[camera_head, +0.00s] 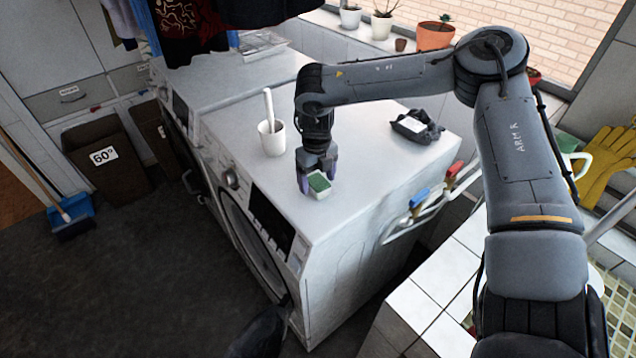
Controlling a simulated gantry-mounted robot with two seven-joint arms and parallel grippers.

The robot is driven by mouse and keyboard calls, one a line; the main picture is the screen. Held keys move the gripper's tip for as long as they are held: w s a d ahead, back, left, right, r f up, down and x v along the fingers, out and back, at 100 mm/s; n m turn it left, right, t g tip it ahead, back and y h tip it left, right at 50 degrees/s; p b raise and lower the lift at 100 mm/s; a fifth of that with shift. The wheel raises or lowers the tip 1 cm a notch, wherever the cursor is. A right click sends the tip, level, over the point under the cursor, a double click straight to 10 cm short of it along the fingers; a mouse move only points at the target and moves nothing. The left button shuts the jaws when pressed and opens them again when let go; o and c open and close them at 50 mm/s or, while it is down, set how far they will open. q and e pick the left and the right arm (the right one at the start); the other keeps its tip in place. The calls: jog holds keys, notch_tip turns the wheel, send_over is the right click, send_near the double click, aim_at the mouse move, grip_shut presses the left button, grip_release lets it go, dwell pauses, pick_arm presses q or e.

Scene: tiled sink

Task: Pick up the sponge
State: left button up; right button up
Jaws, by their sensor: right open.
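A small sponge (319,183) with a green top and a pale lower part lies on the white top of the front washing machine (364,166), near its front edge. My right gripper (318,184) points down over the sponge, with its fingers on either side of it. The fingers are open; I cannot tell whether they touch the sponge. The gripper hides the sponge's far side. My left gripper is not in view.
A white cup (272,141) with a handle sticking out stands left of my right gripper. A dark object with a white label (417,128) lies to the right on the machine top. Brushes hang in a rack (420,205) on the machine's side. Potted plants (435,36) line the windowsill.

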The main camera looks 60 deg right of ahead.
jog(key=shift+f, duration=0.7)
jog(key=c, duration=1)
jog(key=shift+r, duration=0.2)
notch_tip(320, 180, up, 14)
jog(key=b, duration=0.2)
notch_tip(320, 180, up, 12)
jog(key=r+p, duration=0.1)
jog(key=p, duration=0.1)
send_over(317, 180)
jog(key=shift+r, duration=0.35)
